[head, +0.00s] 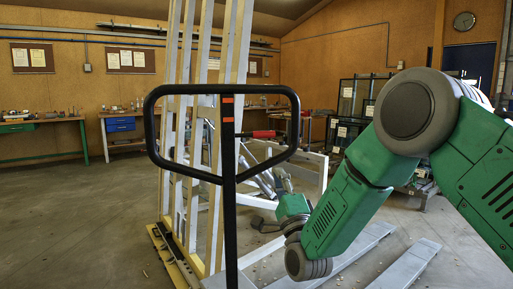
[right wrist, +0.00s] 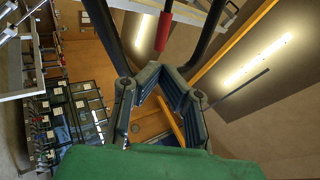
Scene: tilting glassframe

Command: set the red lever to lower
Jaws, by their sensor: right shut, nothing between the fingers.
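The red lever (head: 263,134) is a short red grip inside the black loop handle (head: 151,128) of a pallet truck. It sticks out to the right of the black post (head: 229,190), about level. In the right wrist view the red lever (right wrist: 163,32) lies beyond my fingertips, between two dark handle bars, with a visible gap. My left gripper is not in view.
A tall cream and white frame (head: 183,110) stands behind the handle. White floor beams (head: 408,266) lie at the lower right. Workbenches (head: 45,123) line the back wall, and dark racks (head: 358,97) stand at the back right. The floor at left is clear.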

